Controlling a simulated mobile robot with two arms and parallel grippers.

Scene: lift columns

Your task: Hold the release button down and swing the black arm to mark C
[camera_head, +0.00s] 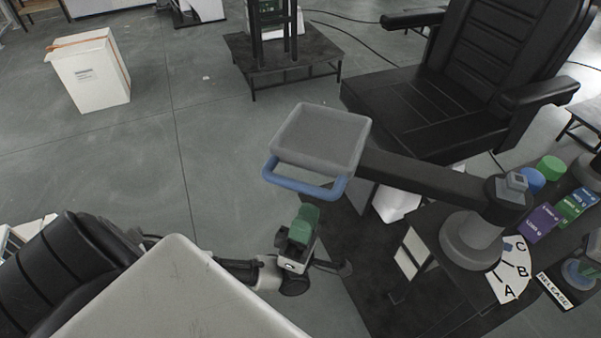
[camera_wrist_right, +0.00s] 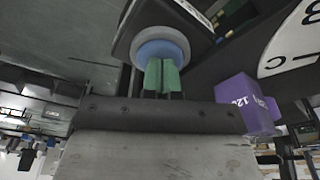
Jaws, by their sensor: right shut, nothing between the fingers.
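The black arm (camera_head: 425,182) runs left from its round grey post (camera_head: 472,240) to a grey pad (camera_head: 318,138) with a blue handle (camera_head: 305,187). A white dial (camera_head: 518,262) with marks A, B and C lies beside the post. My left gripper (camera_head: 303,220) is below the handle, apart from it; its jaw opening is unclear. The blue release button (camera_wrist_right: 160,49) in its grey collar is in the right wrist view. My right gripper (camera_wrist_right: 162,76) is shut and empty, its green fingertips at the button's face; whether it is pressed in is unclear. A RELEASE label (camera_head: 556,291) lies nearby.
A purple box (camera_head: 540,222), a green box (camera_head: 571,207) and blue and green cylinders (camera_head: 550,168) stand behind the dial. A black chair (camera_head: 430,105) is beyond the arm. A white bin (camera_head: 90,72) stands far left. Floor left of the handle is clear.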

